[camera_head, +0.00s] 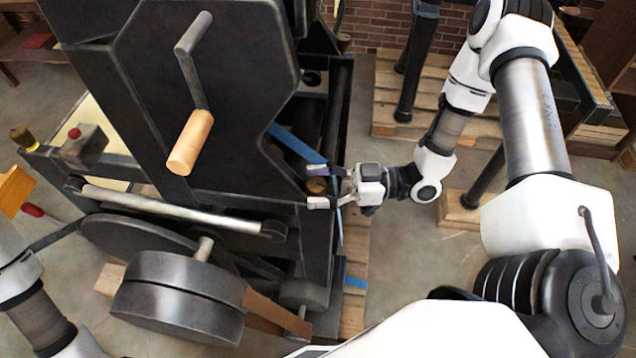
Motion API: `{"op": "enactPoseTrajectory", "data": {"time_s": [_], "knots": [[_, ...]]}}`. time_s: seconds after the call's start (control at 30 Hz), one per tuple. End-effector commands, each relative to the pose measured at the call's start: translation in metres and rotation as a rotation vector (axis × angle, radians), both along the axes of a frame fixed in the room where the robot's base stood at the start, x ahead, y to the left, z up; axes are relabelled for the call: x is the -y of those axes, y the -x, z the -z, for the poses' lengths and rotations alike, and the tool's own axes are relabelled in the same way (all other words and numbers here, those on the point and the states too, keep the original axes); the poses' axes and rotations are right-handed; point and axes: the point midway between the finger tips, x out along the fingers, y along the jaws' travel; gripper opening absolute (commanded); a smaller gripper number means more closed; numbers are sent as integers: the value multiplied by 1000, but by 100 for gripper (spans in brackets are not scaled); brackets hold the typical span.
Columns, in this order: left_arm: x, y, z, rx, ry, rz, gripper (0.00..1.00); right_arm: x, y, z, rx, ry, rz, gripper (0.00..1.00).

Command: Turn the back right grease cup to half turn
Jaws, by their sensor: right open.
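A small round brass grease cup (317,186) sits on the right side of the dark press frame (210,80). My right gripper (322,187) reaches in from the right, open, with one finger beyond the cup and one nearer. The cup shows between the fingertips; I cannot tell whether they touch it. Another brass-coloured piece (343,42) shows small and partly hidden behind the frame at the back. A further brass cup (22,135) stands at the far left. My left arm shows at the lower left; its gripper is out of view.
A crank with a wooden handle (190,142) projects from the press's dark plate. A steel bar (175,207) and a round metal weight (180,298) lie in front. Wooden pallets (400,120) stand at the back right. Some bare floor shows right of the press.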

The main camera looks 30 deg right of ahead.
Motion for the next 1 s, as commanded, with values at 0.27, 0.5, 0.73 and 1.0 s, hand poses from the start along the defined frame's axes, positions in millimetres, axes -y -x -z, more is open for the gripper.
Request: {"op": "enactPoseTrajectory", "data": {"time_s": [0.27, 0.5, 0.73, 1.0], "knots": [[0, 0, 0, 1, 0, 0, 67, 0, 0, 0, 0, 0, 0, 6], [0, 0, 9, 1, 0, 0, 67, 0, 0, 3, -1, -6, 62, 6], [0, 0, 32, 0, 0, 0, 67, 0, 0, 3, 0, -5, 257, 6], [0, 0, 30, 0, 0, 0, 67, 0, 0, -1, 1, -1, 275, 6]]}}
